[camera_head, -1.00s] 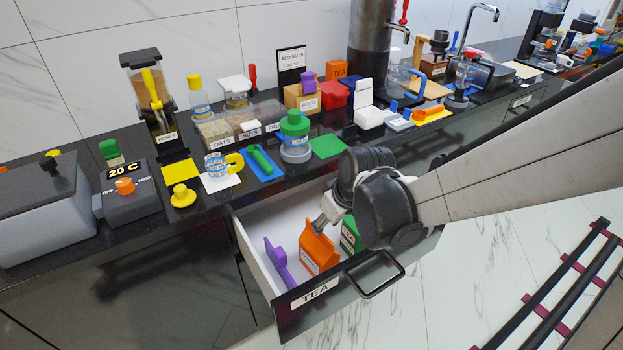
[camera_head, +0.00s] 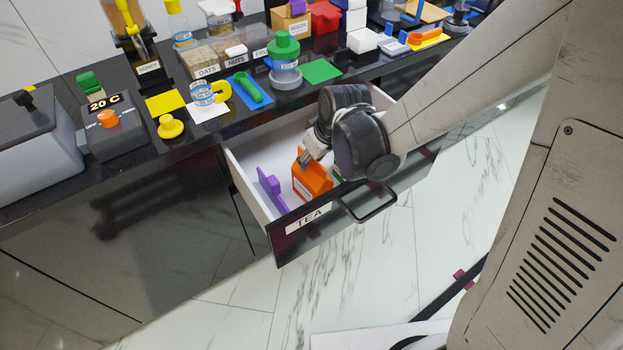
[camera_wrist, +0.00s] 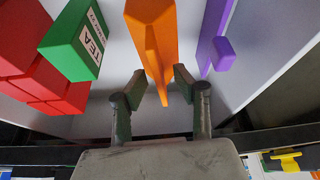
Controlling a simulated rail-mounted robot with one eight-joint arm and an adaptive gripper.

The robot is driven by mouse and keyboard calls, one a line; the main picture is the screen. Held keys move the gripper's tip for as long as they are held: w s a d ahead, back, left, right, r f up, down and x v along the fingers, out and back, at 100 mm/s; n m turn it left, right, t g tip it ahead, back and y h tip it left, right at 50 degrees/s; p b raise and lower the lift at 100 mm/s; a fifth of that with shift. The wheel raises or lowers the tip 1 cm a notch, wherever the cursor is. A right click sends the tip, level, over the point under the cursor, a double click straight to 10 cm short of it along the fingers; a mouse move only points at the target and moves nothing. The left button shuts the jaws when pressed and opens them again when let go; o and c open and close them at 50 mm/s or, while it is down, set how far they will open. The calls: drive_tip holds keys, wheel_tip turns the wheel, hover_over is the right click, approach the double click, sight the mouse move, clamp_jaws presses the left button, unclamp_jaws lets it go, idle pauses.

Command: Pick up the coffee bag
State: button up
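An orange bag (camera_head: 312,180) stands in the open drawer (camera_head: 245,187) marked TEA; its label is too small to read. It also shows in the wrist view (camera_wrist: 153,28), with its narrow top ridge toward my gripper. My gripper (camera_wrist: 161,84) is open, with one finger on each side of that ridge and a small gap visible at each finger. In the head view my gripper (camera_head: 306,157) is at the top of the orange bag and hides part of it. No readable label says coffee.
A purple item (camera_head: 269,187) stands left of the orange bag in the drawer. In the wrist view, a green box (camera_wrist: 72,42) labelled TEA and red boxes (camera_wrist: 37,80) stand on the other side. The drawer front (camera_head: 335,222) and its handle (camera_head: 372,207) are close below my wrist.

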drive_tip(key=shift+f+b, duration=0.25)
drive_tip(key=shift+b, duration=0.1)
idle(0.3)
drive_tip(key=shift+c, duration=0.3)
clamp_jaws()
